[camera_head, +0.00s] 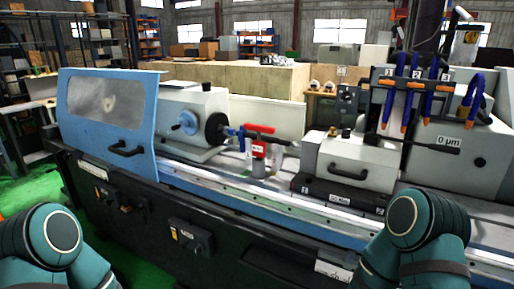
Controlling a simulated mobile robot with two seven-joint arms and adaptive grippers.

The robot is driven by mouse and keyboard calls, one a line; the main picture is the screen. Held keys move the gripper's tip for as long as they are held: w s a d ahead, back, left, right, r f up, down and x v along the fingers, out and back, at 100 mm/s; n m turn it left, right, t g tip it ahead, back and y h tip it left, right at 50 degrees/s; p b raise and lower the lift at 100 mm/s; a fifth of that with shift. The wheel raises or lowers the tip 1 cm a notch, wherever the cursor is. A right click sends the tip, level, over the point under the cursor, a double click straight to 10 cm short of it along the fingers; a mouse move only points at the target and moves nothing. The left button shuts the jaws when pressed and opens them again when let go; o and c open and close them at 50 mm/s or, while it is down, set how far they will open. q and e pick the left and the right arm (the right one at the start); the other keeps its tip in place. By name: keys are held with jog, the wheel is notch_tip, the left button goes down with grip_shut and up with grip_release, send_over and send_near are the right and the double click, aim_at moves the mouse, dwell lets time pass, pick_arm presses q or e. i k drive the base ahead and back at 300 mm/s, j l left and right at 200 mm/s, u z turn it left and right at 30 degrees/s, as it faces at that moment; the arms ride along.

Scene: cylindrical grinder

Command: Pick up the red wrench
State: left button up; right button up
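A red piece (259,128), which looks like the red wrench, lies about level near the middle of the grinder, just right of the black round chuck. More red shows just below it, and I cannot tell whether it is the same piece. A grey cylindrical part stands below the red. Neither of my grippers is in view. Only teal links of my arms show, at the bottom left and bottom right corners, well short of the red piece.
The grinder (240,195) stretches across the view. A blue sliding door (108,110) with a black handle covers its left part. A white tailstock housing (350,160) stands right of the red piece. Blue hoses with orange tips (408,95) hang at the upper right.

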aim_at(259, 147)
jog(key=i+j, duration=0.1)
jog(key=i, duration=0.4)
jog(key=i+j+z, duration=0.1)
jog(key=i, duration=0.4)
jog(key=i+j, duration=0.1)
jog(key=j, duration=0.6)
